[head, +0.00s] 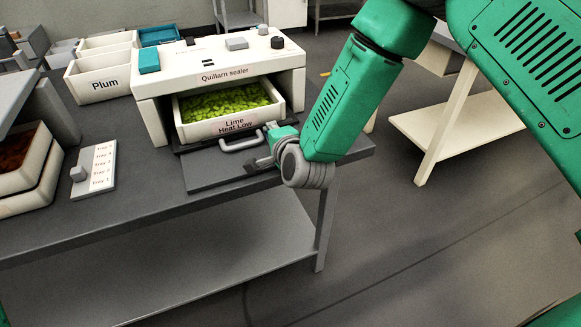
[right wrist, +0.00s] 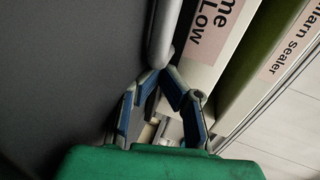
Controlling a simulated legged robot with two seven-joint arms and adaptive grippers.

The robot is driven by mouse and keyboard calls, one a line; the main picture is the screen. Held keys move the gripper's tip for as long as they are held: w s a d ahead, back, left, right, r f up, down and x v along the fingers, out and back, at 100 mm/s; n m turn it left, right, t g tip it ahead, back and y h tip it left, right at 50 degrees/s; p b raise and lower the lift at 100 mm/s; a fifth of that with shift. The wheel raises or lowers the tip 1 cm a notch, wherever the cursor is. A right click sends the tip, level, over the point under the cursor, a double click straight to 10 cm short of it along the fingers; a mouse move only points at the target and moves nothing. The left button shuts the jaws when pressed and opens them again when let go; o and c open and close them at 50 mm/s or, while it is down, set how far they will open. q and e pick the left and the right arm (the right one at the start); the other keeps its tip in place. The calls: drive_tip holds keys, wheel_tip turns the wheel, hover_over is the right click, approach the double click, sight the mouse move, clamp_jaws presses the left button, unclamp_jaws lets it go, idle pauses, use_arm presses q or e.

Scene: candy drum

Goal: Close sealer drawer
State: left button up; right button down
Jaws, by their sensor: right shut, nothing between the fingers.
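The sealer (head: 215,72), a white housing labelled "Quillarn sealer", stands on the dark table. Its white drawer (head: 190,132), labelled "Lime Heat Low" and holding green pieces, sticks partly out of the front opening. A grey bar handle (head: 238,145) is on the drawer front. My right gripper (head: 262,150) is at the right end of the handle, shut and empty. In the right wrist view, the handle (right wrist: 163,38) runs up from just beyond the fingers (right wrist: 160,85), and the drawer front (right wrist: 208,40) is to the right. Contact with the handle cannot be told. My left gripper is not in view.
A dark plate (head: 215,174) lies in front of the drawer by the table edge. A tray-labelled panel (head: 98,168) and stacked white trays (head: 40,180) are at left. A "Plum" bin (head: 100,80) stands behind. Bare table (head: 130,205) lies front left.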

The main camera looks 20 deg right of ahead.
sight(266, 123)
drive_tip(key=w+b, duration=0.1)
drive_tip(key=w, duration=0.4)
drive_tip(key=shift+w+a, duration=0.1)
drive_tip(key=shift+w, duration=0.3)
drive_tip(key=shift+w+a, duration=0.2)
drive_tip(key=shift+w, duration=0.3)
drive_tip(key=shift+w+d, duration=0.1)
drive_tip(key=shift+d, duration=0.05)
drive_tip(key=v, duration=1.2)
